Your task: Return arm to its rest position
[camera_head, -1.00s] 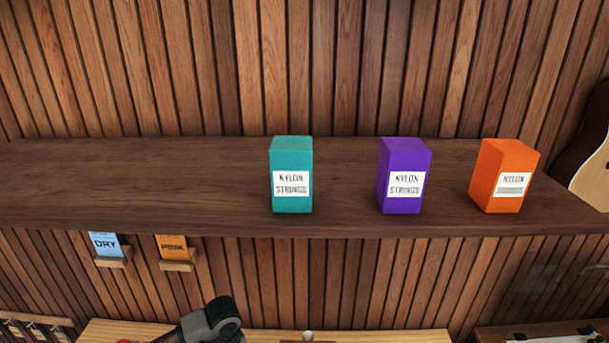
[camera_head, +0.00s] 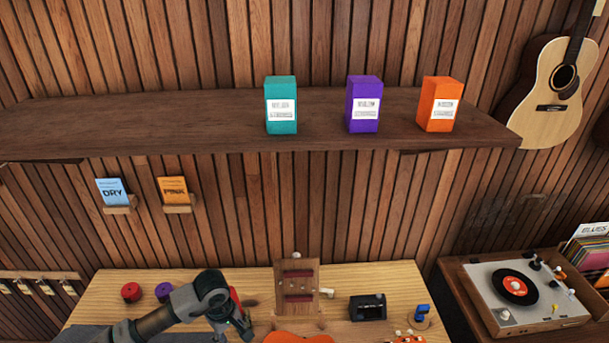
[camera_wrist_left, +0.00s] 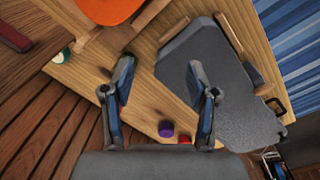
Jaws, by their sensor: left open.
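My left arm (camera_head: 165,318) comes in from the lower left in the head view, over the wooden bench (camera_head: 385,277). Its gripper (camera_head: 243,330) points down towards the bench, partly cut off by the lower picture edge. In the left wrist view the two fingers (camera_wrist_left: 160,75) stand apart with nothing between them. Bench top shows between and beyond them. An orange rounded body (camera_wrist_left: 110,8) lies ahead of the fingers, and a dark grey padded piece (camera_wrist_left: 225,95) lies to their right. My right gripper is not in view.
Teal (camera_head: 281,105), purple (camera_head: 363,104) and orange (camera_head: 440,104) string boxes stand on the shelf (camera_head: 180,125). On the bench are a red round item (camera_head: 131,292), a wooden block stand (camera_head: 297,287) and a small black device (camera_head: 368,307). A turntable (camera_head: 525,295) stands at right.

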